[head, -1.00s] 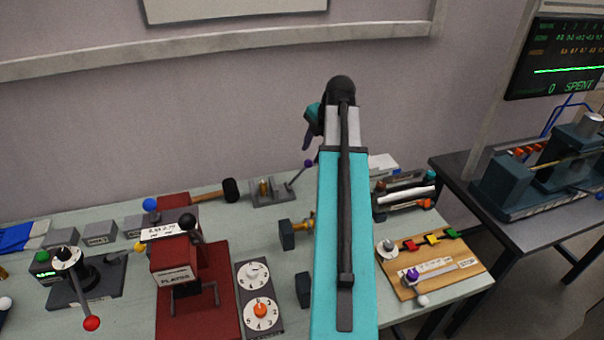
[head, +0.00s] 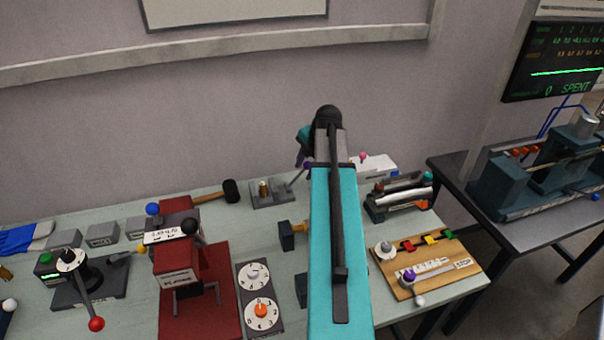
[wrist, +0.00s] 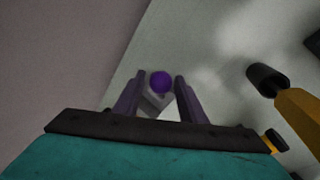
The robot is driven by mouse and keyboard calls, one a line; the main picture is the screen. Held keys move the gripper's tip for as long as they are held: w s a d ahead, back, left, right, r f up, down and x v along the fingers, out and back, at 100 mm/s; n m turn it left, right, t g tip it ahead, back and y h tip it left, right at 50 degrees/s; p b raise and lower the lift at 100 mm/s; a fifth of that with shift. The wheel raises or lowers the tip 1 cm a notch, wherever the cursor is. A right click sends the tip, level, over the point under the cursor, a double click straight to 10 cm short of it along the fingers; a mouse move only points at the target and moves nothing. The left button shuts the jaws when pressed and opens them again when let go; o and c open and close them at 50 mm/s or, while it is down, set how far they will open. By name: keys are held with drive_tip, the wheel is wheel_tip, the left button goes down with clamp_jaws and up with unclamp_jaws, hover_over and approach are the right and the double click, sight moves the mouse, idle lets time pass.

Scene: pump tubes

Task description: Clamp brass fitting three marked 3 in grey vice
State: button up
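The grey vice (head: 272,197) stands at the back of the bench, with a small brass fitting (head: 263,188) upright at its jaws. I cannot read any mark on the fitting, nor tell how tightly the jaws hold it. The vice's lever leans up to the right, its purple knob hidden or nearly hidden beside my gripper in the head view. My gripper (wrist: 158,92) is open in the wrist view, its two purple fingers apart. The purple knob (wrist: 161,82) shows between them; I cannot tell how far beyond the tips it is. My gripper (head: 303,158) is largely hidden by my arm in the head view.
A mallet (head: 229,191) lies left of the vice. A blue-grey block with a brass stem (head: 288,236) stands in front of it. A red press (head: 195,290), a dial panel (head: 260,300), a tube rack (head: 398,197) and a wooden slider board (head: 430,262) stand around.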

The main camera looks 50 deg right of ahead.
sight(304, 170)
drive_tip(key=shift+p+x, duration=0.55)
drive_tip(key=shift+x, duration=1.7)
clamp_jaws()
